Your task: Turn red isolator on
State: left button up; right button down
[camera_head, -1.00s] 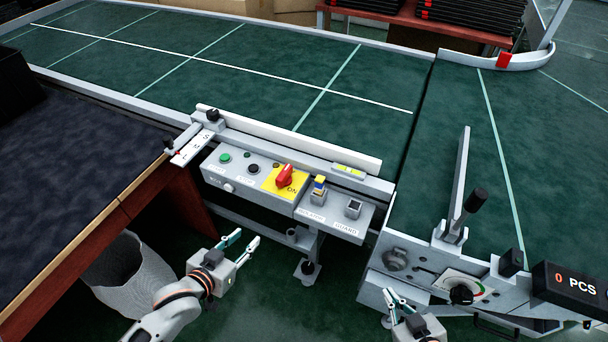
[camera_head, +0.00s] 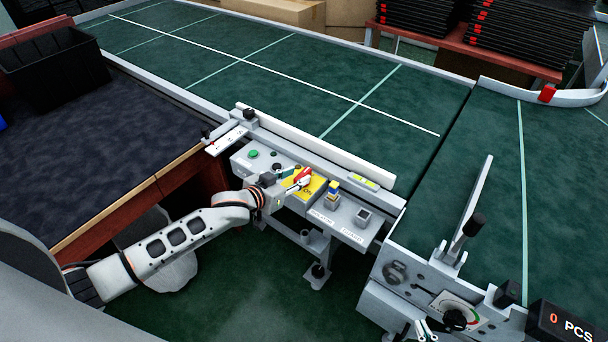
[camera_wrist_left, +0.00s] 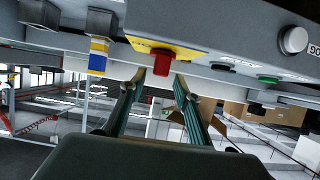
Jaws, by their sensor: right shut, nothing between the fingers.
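The red isolator (camera_head: 303,175) is a red rotary knob on a yellow plate (camera_head: 315,188) on the grey control panel. My left gripper (camera_head: 293,183) is at the knob and partly hides it. In the left wrist view, the red knob (camera_wrist_left: 162,60) lies between the two fingertips of my left gripper (camera_wrist_left: 160,76). The fingers are apart, with a gap beside the knob; whether either touches it I cannot tell. The "ON" lettering shows on the plate. My right gripper (camera_head: 426,328) is shut and empty at the bottom edge, partly cut off.
A green button (camera_head: 253,154) is left of the isolator, and a blue-and-yellow switch (camera_head: 333,190) and a further switch (camera_head: 363,215) are to its right. The conveyor (camera_head: 250,60) is behind the panel. A lever (camera_head: 473,224) stands at right.

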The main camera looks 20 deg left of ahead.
aim_at(302, 174)
pick_arm(q)
jog(key=shift+x, duration=1.95)
jog(key=shift+s+d, duration=0.1)
grip_shut()
